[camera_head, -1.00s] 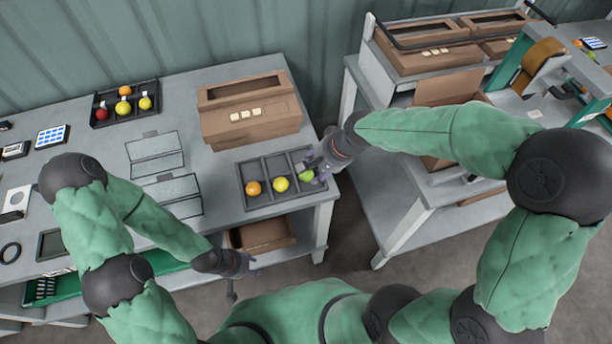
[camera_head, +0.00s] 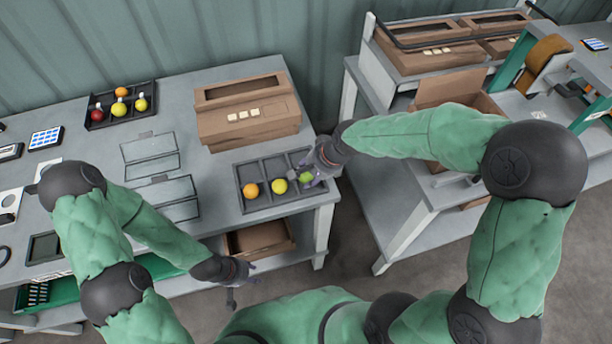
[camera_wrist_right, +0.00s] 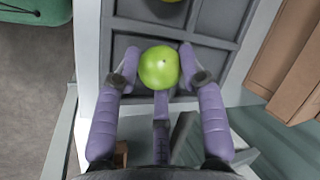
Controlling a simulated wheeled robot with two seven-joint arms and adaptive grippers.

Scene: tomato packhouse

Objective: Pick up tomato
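A green tomato (camera_head: 306,177) sits in the front right compartment of the grey divided tray (camera_head: 239,183). My right gripper (camera_head: 312,170) is at this tomato and partly covers it in the head view. In the right wrist view the green tomato (camera_wrist_right: 159,67) lies between the fingertips of my right gripper (camera_wrist_right: 159,60). The fingers are spread on either side, close to its skin; firm contact cannot be made out. A yellow tomato (camera_head: 279,187) and an orange tomato (camera_head: 250,191) sit in neighbouring compartments. My left gripper (camera_head: 240,278) hangs empty in front of the table; its finger opening is unclear.
A brown carton (camera_head: 249,125) stands behind the tray. A dark tray (camera_head: 120,121) with several tomatoes is at the back left. Hinged clear boxes (camera_head: 168,198) lie left of the tray. A gap separates this table from the right-hand bench (camera_head: 400,215).

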